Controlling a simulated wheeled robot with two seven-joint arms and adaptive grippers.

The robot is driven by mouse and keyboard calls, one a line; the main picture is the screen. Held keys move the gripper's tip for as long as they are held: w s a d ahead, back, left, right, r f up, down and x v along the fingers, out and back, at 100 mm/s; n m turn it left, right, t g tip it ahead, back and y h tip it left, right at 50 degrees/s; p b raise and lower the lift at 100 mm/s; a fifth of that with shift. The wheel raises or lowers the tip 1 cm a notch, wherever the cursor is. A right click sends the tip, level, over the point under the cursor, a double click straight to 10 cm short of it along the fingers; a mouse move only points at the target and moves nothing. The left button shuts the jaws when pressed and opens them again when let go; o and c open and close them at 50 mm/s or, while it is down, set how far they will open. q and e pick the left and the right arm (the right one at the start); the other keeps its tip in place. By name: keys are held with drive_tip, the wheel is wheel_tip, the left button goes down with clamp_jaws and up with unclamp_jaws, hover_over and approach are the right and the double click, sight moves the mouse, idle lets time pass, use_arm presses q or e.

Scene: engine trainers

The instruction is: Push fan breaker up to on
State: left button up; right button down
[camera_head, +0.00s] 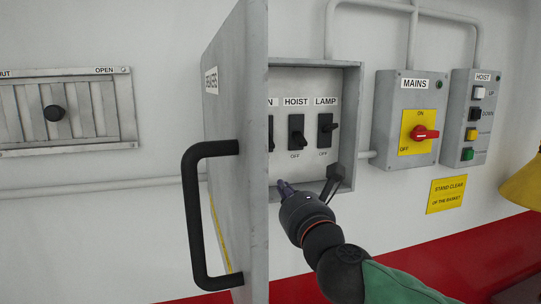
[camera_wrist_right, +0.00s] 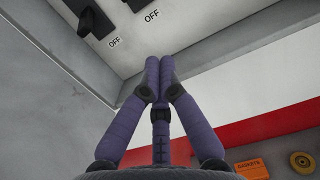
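The fan breaker (camera_head: 271,134) is a black switch in the open grey breaker box. In the head view the door hides all but its right edge. In the right wrist view, the leftmost black switch (camera_wrist_right: 88,18), beside the side wall with OFF below it, appears to be the fan breaker; its lever hangs towards OFF. My right gripper (camera_head: 284,187) is at the box's lower edge, below the breakers. In the wrist view its purple fingertips (camera_wrist_right: 159,62) are together with nothing between them, apart from the switches. My left gripper is not in view.
The open door (camera_head: 235,150) with its black handle (camera_head: 190,215) stands left of my right gripper. The hoist breaker (camera_head: 297,132) and lamp breaker (camera_head: 325,130) are to the right. Farther right are the mains box (camera_head: 385,125) and hoist button box (camera_head: 460,135).

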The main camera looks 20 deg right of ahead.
drive_tip(key=w, duration=0.7)
drive_tip(key=w+r+p, duration=0.1)
drive_tip(key=w, duration=0.2)
drive_tip(key=shift+w+a+r, duration=0.1)
drive_tip(key=shift+w+a, duration=0.1)
drive_tip(key=r+p, duration=0.1)
drive_tip(key=s+r+p, duration=0.1)
drive_tip(key=r, duration=0.1)
drive_tip(key=shift+s, duration=0.3)
drive_tip(key=shift+s+r+p, duration=0.2)
drive_tip(key=shift+p, duration=0.15)
drive_tip(key=shift+w, duration=0.1)
